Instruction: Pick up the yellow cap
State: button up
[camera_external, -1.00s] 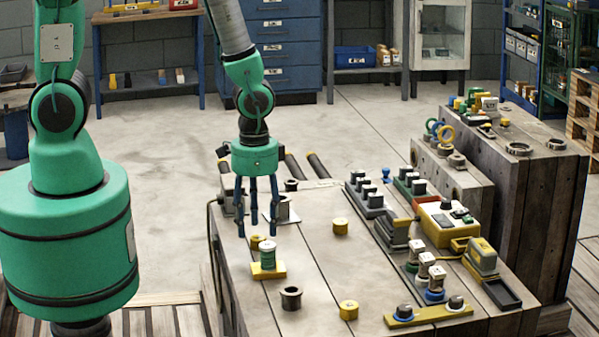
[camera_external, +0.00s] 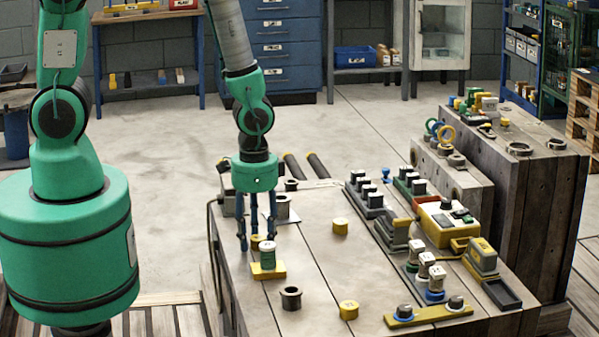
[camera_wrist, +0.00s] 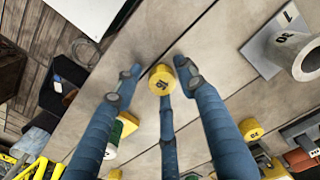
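A yellow cap (camera_external: 257,241) stands on the workbench, just behind and left of a green-and-white cylinder (camera_external: 268,254) on a yellow base. In the wrist view the yellow cap (camera_wrist: 162,80) has a dark mark on top and lies between the fingertips of my gripper (camera_wrist: 158,84). The fingers are spread around it, with a gap on the left; contact on the right and near sides is unclear. In the external view my gripper (camera_external: 257,241) points down, low over the bench, partly hidden by the cylinder. Other yellow caps stand mid-bench (camera_external: 340,227) and at the front (camera_external: 348,310).
A grey block with a ring (camera_external: 285,210) stands behind the gripper. Rows of fittings and a yellow control box (camera_external: 446,225) fill the right side. The bench middle (camera_external: 310,260) is mostly clear.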

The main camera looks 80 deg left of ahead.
aim_at(255, 238)
jog(key=c, duration=0.4)
jog(key=shift+c, duration=0.2)
jog(key=shift+r, duration=0.5)
notch_tip(255, 238, up, 3)
jog(key=shift+s+p, duration=0.1)
jog(key=shift+p, duration=0.75)
jog(key=s+r+p, duration=0.1)
jog(key=s+p, duration=0.1)
jog(key=s, duration=1.3)
jog(key=shift+s+a, duration=0.2)
jog(key=shift+s, duration=0.2)
